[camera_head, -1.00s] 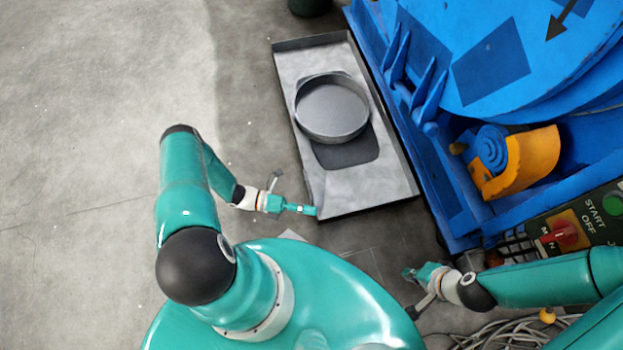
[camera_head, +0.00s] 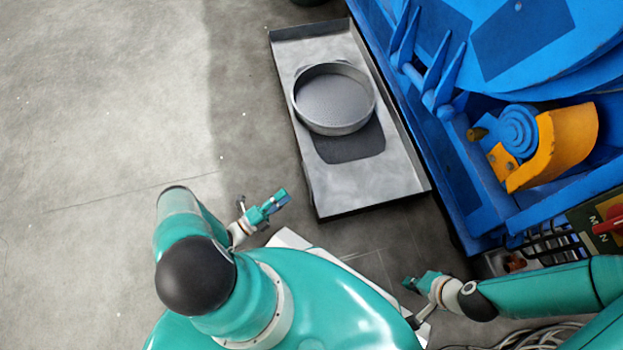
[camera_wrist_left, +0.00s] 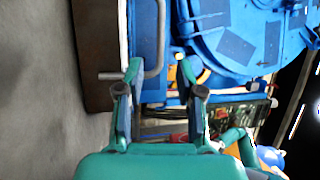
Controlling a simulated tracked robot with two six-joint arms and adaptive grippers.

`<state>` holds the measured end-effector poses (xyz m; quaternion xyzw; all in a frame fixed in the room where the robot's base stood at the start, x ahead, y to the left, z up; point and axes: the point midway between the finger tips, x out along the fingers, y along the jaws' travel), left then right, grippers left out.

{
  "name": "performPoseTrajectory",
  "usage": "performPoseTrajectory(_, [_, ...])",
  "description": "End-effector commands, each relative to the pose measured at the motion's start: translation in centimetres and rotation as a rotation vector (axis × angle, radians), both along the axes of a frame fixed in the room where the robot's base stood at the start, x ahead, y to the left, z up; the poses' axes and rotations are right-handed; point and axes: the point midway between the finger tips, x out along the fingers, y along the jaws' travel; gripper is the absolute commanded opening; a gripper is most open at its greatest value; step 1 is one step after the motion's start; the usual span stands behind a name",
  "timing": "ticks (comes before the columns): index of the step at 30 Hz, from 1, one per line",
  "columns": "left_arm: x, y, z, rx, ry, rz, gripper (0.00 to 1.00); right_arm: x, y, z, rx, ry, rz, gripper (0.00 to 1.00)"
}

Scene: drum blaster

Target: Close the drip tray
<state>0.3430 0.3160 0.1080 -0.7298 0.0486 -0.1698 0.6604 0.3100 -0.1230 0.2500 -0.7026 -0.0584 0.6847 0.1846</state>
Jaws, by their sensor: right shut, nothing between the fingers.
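The drip tray (camera_head: 392,178) is a long grey metal tray on the floor beside the blue machine, drawn out from it. A round dark pan (camera_head: 333,99) stands in it. My left gripper (camera_head: 281,197) is left of the tray's near corner, apart from it. In the left wrist view my left gripper (camera_wrist_left: 159,66) has its fingers spread with nothing held. My right gripper (camera_head: 411,283) is shut and empty, below the tray's near right corner.
The blue machine (camera_head: 468,205) with an orange part (camera_head: 560,145) stands along the tray's right side. A control panel (camera_head: 596,222) with a red switch is at the right. Cables (camera_head: 510,337) lie on the floor at lower right. The floor at left is clear.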

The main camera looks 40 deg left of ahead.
Motion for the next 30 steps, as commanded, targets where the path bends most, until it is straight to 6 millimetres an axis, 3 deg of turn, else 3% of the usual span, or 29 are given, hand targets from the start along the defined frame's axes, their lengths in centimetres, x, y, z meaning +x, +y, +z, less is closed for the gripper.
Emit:
performPoseTrajectory(9, [6.5, -2.2, 1.2, 0.001, 0.0, -0.006, 0.37, 0.0, 0.0, -0.2, 0.0, 0.0, 0.0, 0.0])
performPoseTrajectory(15, [9.0, -2.9, 1.7, 0.002, 0.001, -0.005, 0.37, 0.0, 0.0, -0.4, 0.0, 0.0, 0.0, 0.0])
performPoseTrajectory(28, [10.0, -3.2, 1.9, 0.002, 0.001, -0.002, 0.37, 0.0, 0.0, -0.4, 0.0, 0.0, 0.0, 0.0])
performPoseTrajectory(30, [10.0, -3.2, 1.9, 0.002, 0.001, -0.003, 0.27, 0.0, 0.0, -0.4, 0.0, 0.0, 0.0, 0.0])
